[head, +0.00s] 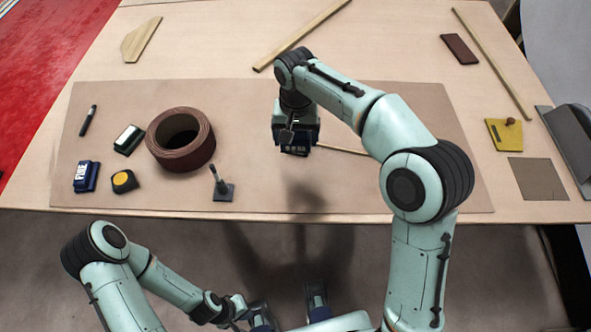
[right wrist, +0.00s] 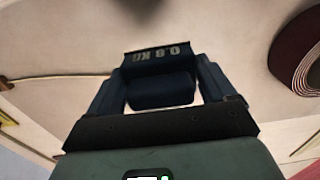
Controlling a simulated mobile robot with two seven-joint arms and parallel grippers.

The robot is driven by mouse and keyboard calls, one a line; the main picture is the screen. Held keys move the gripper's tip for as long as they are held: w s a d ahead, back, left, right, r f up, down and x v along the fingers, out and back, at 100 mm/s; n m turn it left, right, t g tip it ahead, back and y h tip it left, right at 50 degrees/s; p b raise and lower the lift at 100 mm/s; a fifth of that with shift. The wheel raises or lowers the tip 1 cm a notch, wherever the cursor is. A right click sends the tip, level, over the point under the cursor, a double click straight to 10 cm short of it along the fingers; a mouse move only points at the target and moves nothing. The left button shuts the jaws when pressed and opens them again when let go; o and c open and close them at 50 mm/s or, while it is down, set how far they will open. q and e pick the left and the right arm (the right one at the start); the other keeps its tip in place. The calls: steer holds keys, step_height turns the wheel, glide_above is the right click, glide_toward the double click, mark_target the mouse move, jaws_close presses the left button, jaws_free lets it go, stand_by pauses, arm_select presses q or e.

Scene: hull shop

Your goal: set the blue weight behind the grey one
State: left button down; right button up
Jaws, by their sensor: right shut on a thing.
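My right gripper (head: 295,147) is over the brown mat, shut on a dark blue weight (head: 294,152). In the right wrist view the weight (right wrist: 160,85) sits between the two fingers, with "0.8 KG" on its edge. Whether it touches the mat I cannot tell.
On the brown mat (head: 350,190) stand a brown roll (head: 181,140), a dark white-topped block (head: 129,139), a blue box (head: 86,176), a yellow-black tape measure (head: 124,181) and a marker (head: 88,120). A thin wood strip (head: 342,149) lies right of the gripper, partly behind my arm.

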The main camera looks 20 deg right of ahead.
mark_target(295, 174)
step_height(295, 174, down, 15)
steer(key=shift+w+r+b, duration=0.1)
steer(key=shift+r+b, duration=0.05)
steer(key=shift+b, duration=0.7)
steer(key=o, duration=1.6)
steer(key=shift+f, duration=0.2)
step_height(295, 174, up, 12)
steer(key=shift+r+p, duration=0.15)
steer(key=shift+p, duration=0.6)
